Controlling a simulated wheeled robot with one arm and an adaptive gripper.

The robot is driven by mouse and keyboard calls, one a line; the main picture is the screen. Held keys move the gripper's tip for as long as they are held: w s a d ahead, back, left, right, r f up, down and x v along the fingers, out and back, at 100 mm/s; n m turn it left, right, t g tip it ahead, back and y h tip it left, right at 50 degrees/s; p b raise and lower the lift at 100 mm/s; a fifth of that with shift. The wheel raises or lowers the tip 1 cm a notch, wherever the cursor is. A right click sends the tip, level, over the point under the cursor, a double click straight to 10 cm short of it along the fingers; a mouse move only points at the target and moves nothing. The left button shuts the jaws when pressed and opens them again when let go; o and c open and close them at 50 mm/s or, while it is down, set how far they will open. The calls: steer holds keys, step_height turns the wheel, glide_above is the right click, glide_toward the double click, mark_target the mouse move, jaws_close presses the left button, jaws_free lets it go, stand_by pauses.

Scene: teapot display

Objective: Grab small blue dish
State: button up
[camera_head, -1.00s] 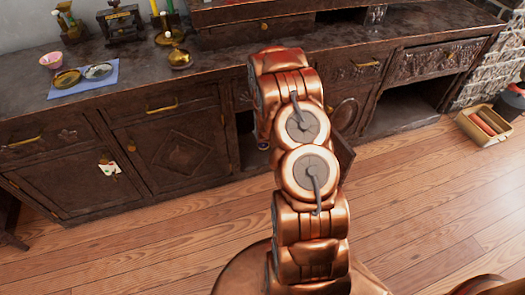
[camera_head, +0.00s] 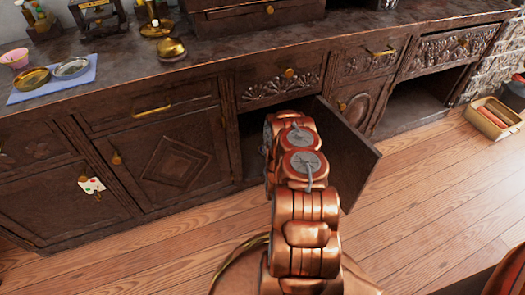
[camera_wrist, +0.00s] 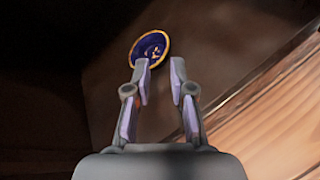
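A small dark blue dish (camera_wrist: 151,46) with a gold rim and a gold pattern shows in the wrist view, just beyond my fingertips. My gripper (camera_wrist: 160,72) is open, with a clear gap between its fingers. The left fingertip overlaps the dish's lower edge in the picture; I cannot tell if they touch. The right fingertip is to the right of the dish. In the head view my arm reaches into an open cupboard (camera_head: 250,140), and the gripper and the dish are hidden there.
The open cupboard door (camera_head: 345,165) stands close to the right of my arm. The dark sideboard top (camera_head: 220,45) is above, with a blue cloth (camera_head: 52,82) bearing two dishes at left. A box (camera_head: 492,120) sits on the floor at right.

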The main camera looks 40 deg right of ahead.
steer(key=shift+w+d+f, duration=0.2)
steer(key=shift+d, duration=0.05)
steer(key=shift+w+d+f+b, duration=0.25)
steer(key=shift+w+d, duration=0.1)
steer(key=shift+d, duration=0.15)
steer(key=shift+w+d+f+b, duration=0.1)
steer(key=shift+w+d+b, duration=0.1)
steer(key=shift+w+d, duration=0.2)
steer(key=shift+b+x, duration=1)
steer(key=shift+x, duration=1.3)
steer(key=shift+r, duration=0.2)
jaws_close()
